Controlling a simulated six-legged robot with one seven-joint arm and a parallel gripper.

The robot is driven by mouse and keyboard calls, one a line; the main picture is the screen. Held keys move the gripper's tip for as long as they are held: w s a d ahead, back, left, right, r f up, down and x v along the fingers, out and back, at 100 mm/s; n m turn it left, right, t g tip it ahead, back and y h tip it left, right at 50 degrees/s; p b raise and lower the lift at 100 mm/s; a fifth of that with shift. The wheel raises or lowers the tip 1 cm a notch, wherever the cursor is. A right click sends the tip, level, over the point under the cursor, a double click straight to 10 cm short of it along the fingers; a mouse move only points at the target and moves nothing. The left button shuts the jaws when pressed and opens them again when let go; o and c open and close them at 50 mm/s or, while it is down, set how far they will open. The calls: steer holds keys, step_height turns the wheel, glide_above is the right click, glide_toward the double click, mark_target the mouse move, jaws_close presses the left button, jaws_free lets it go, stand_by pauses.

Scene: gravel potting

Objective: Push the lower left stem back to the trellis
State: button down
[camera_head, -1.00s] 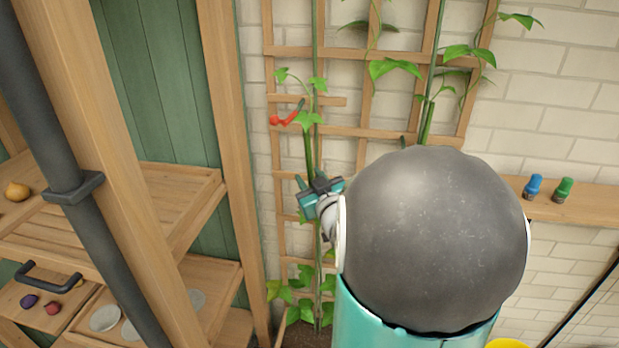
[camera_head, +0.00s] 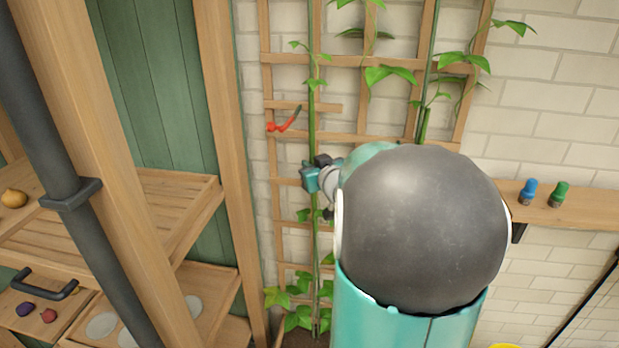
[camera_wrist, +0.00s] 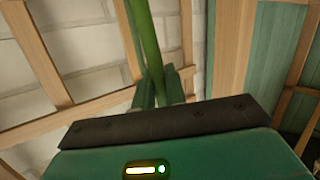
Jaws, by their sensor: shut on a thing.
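The lower left stem (camera_head: 312,110) is a green vine with a few leaves, running nearly upright in front of the left part of the wooden trellis (camera_head: 350,137). My gripper (camera_head: 311,179) is at the stem, below the trellis's short left slat. In the wrist view the stem (camera_wrist: 148,45) runs down between the two fingers of my gripper (camera_wrist: 158,88), which are shut on it. Trellis bars (camera_wrist: 35,55) show close behind. I cannot tell whether the stem touches them. My arm hides the trellis's lower right part.
A blue clip (camera_head: 528,192) and a green clip (camera_head: 559,194) stand on a wall shelf (camera_head: 590,215) at right. A wooden rack (camera_head: 236,170) stands close at left.

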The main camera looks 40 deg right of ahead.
steer(key=shift+m+g+y, duration=0.4)
steer(key=shift+g+y, duration=0.2)
steer(key=shift+g, duration=0.1)
steer(key=w+d, duration=0.1)
steer(key=d, duration=0.1)
steer(key=w+d+r, duration=0.1)
steer(key=w+d, duration=0.1)
steer(key=shift+d, duration=0.15)
steer(key=c, duration=1.5)
jaws_free()
steer(key=shift+w+d+f, duration=0.1)
steer(key=shift+w+d, duration=0.05)
steer(key=shift+c, duration=0.2)
steer(key=shift+o, duration=0.4)
steer(key=shift+f, duration=0.1)
steer(key=v, duration=1.4)
steer(key=shift+w, duration=0.15)
